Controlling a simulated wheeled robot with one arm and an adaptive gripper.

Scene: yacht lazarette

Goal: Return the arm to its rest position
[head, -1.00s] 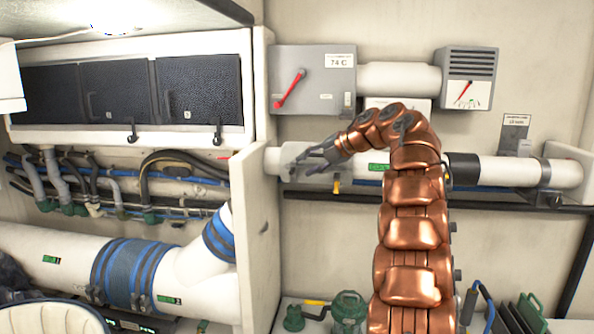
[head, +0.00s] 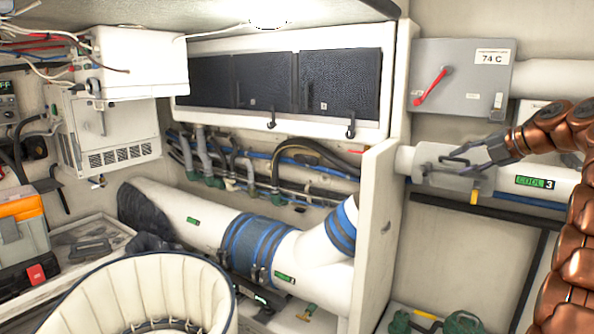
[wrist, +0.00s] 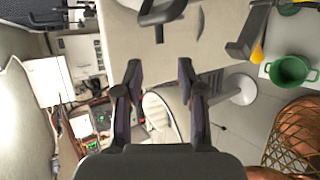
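My copper-coloured segmented arm (head: 572,235) rises at the right edge of the head view, partly cut off by the frame. It bends over at the top and points left. My gripper (head: 440,162) is at its end, in front of the white pipe with the "COOL 3" label as seen from the head. In the wrist view, the two dark fingers of my gripper (wrist: 159,75) stand apart with nothing between them. I cannot tell from these views how far the fingers are from the pipe.
A grey box with a red lever (head: 463,78) hangs above the gripper. A white upright panel (head: 377,235) stands left of it. Dark-fronted lockers (head: 340,82), a blue-banded duct (head: 258,247) and a cream round-backed seat (head: 150,290) are further left. A green pot (wrist: 290,70) shows in the wrist view.

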